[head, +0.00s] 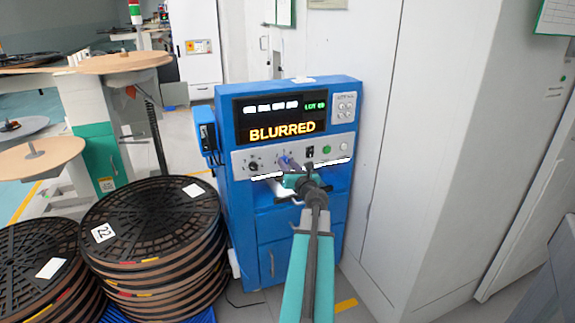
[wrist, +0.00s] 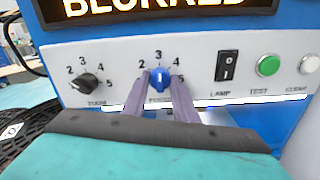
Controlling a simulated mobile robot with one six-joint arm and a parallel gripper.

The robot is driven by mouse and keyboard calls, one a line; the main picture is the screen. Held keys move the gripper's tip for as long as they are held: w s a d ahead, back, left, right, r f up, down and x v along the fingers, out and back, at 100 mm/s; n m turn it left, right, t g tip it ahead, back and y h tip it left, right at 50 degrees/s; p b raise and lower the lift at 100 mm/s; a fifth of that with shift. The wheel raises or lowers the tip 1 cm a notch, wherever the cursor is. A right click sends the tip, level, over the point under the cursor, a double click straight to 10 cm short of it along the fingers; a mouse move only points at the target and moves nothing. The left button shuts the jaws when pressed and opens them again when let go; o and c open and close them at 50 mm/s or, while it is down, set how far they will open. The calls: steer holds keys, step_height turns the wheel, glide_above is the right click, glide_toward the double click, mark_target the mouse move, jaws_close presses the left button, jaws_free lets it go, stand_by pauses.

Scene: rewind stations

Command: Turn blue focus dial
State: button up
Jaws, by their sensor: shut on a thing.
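The blue focus dial (wrist: 160,77) is on the grey control panel (wrist: 200,60) of a blue machine (head: 232,110). Numbers ring it, and its white pointer mark stands about upright, near the 3. My gripper (wrist: 160,84) is shut on the dial, with one finger on each side. In the head view my gripper (head: 287,163) reaches the panel and mostly covers the dial. The machine's display (head: 283,132) reads BLURRED in orange letters.
A black zoom knob (wrist: 89,84) is left of the dial. A black lamp switch (wrist: 227,66), a green test button (wrist: 268,65) and a white clear button (wrist: 310,64) are to the right. Stacked black reels (head: 150,220) stand left of the machine, and a white cabinet (head: 440,130) stands right.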

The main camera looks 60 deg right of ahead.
steer(key=m+p, duration=0.4)
steer(key=shift+r, duration=0.15)
steer(key=m+p, duration=0.3)
steer(key=m, duration=0.2)
steer(key=shift+p, duration=0.3)
steer(key=shift+f, duration=0.2)
steer(key=o, duration=1.1)
steer(key=shift+a, duration=0.1)
